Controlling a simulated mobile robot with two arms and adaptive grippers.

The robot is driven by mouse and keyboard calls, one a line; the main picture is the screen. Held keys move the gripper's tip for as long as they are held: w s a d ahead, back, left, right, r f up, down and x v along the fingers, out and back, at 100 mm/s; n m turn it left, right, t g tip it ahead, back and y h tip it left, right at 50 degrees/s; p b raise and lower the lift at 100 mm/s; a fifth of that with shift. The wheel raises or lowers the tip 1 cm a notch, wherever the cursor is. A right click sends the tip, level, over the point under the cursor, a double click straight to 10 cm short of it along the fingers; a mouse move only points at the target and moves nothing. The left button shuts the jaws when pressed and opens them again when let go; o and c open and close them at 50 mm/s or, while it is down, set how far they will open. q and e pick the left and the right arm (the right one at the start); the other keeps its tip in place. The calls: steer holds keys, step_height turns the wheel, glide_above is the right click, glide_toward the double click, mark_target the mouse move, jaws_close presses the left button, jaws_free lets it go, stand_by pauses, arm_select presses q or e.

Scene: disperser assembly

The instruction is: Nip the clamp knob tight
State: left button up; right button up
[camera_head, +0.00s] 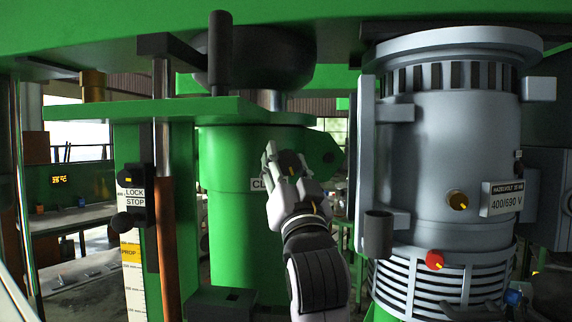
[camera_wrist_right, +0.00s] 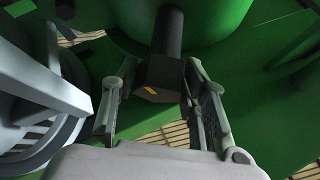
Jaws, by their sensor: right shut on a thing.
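The clamp knob (camera_wrist_right: 163,78) shows in the right wrist view as a dark block with a yellow mark, on a dark shaft that comes out of the green column. My right gripper (camera_head: 284,163) is at the front of the green column (camera_head: 225,215) in the head view. In the right wrist view its two fingers stand on either side of the knob and are shut on it. My left gripper is not in view.
A green beam (camera_head: 120,35) runs overhead.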

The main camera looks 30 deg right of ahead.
steer(key=shift+f+m+g+h, duration=0.1)
steer(key=shift+m+g+h, duration=0.6)
steer(key=shift+m, duration=0.65)
steer(key=shift+m+g+h, duration=0.5)
steer(key=shift+m+h, duration=0.4)
steer(key=shift+m, duration=0.45)
steer(key=o, duration=1.2)
steer(key=shift+c, duration=0.2)
